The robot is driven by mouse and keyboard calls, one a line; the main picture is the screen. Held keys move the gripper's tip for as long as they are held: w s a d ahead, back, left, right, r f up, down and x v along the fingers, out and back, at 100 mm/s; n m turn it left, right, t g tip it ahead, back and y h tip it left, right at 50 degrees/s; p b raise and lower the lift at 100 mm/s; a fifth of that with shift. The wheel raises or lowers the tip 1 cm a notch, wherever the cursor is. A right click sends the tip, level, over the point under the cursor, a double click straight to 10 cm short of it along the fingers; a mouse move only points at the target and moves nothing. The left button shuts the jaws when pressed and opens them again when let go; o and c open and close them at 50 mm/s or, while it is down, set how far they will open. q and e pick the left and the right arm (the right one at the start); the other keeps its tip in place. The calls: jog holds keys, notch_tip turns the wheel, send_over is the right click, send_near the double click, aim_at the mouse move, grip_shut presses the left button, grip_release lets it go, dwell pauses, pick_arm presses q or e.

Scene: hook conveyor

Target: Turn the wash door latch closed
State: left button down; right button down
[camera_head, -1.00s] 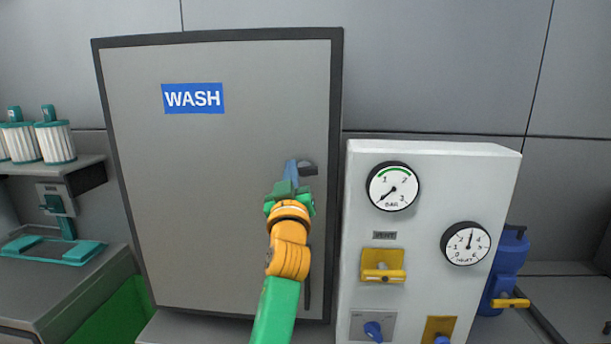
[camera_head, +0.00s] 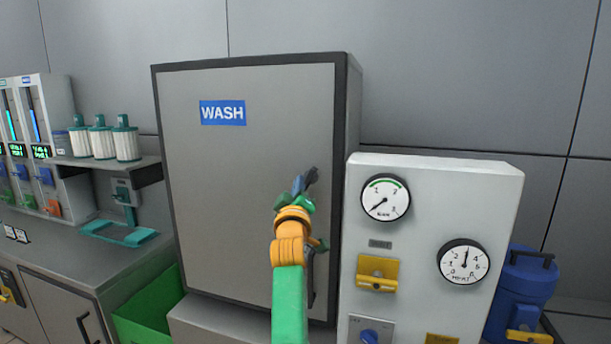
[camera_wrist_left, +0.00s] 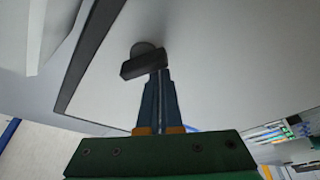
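The wash door (camera_head: 255,190) is a grey panel with a dark frame and a blue WASH sign (camera_head: 223,112); it looks shut. Its dark latch (camera_head: 311,177) sits near the door's right edge and looks tilted in the head view. The latch also shows in the left wrist view (camera_wrist_left: 143,62), with a short bar on a round hub. My left gripper (camera_head: 298,185) has its blue fingers close together, tips at the latch bar, seemingly touching it. The wrist view shows the fingers (camera_wrist_left: 160,85) just below the bar's right end. My right gripper is out of view.
A white panel (camera_head: 430,220) with two gauges and yellow and blue knobs stands right of the door. A shelf with white cartridges (camera_head: 103,142) and a grey counter (camera_head: 70,250) are at left. A green bin (camera_head: 150,318) stands below the door's left side.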

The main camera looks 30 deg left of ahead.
pick_arm(q)
jog(key=shift+f, duration=0.3)
jog(key=shift+w+d+f, duration=0.1)
jog(key=shift+f, duration=0.1)
dwell(0.8)
jog(key=shift+p, duration=0.3)
